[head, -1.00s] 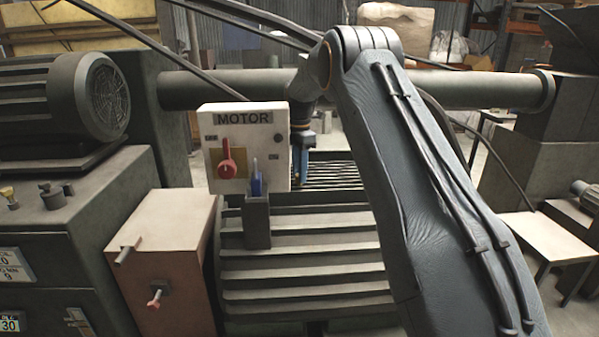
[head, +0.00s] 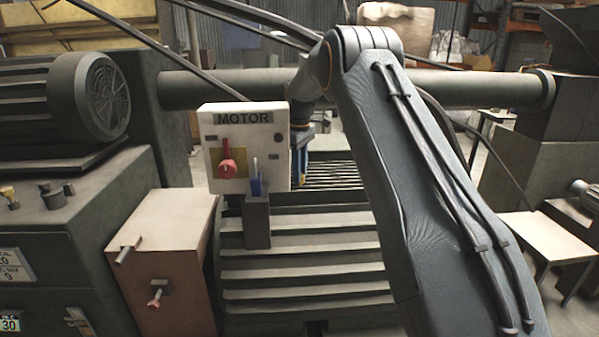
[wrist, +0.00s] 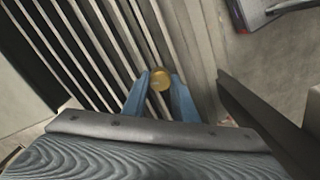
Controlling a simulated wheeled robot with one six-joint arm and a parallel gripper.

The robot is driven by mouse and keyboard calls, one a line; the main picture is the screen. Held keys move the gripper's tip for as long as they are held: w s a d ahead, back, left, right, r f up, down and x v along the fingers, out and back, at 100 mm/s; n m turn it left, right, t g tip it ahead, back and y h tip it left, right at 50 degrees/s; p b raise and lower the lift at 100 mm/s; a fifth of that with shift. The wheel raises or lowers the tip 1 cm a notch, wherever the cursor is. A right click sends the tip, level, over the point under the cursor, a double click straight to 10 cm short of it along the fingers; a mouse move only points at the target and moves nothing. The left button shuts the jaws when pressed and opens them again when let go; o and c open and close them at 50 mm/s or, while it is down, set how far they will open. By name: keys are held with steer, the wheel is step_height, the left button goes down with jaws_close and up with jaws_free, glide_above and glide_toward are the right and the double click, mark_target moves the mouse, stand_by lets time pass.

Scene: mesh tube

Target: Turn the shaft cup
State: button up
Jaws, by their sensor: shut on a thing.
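My gripper (wrist: 160,88) shows in the wrist view, with its two blue fingers closed around a small round brass-coloured piece (wrist: 160,78), which looks like the shaft cup. The piece sits between the fingertips, above a slatted grey surface. In the head view my gripper (head: 299,170) points down just right of the MOTOR panel and is partly hidden behind it. The cup cannot be made out clearly there, and how far it is turned cannot be told.
A ribbed grey housing (head: 300,262) lies in front. A thick horizontal pipe (head: 470,90) runs behind my arm.

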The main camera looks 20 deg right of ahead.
steer(key=m, duration=0.7)
steer(key=shift+r, duration=0.1)
steer(key=m, duration=0.7)
steer(key=shift+m, duration=0.3)
steer(key=m, duration=0.3)
steer(key=shift+m, duration=0.3)
steer(key=m, duration=0.3)
steer(key=shift+m, duration=0.3)
steer(key=m, duration=1.2)
steer(key=shift+m, duration=0.3)
steer(key=m+b, duration=0.1)
steer(key=m, duration=0.4)
steer(key=shift+m, duration=0.4)
steer(key=shift+w+m+b, duration=0.1)
steer(key=shift+m+b, duration=0.3)
steer(key=shift+b, duration=0.1)
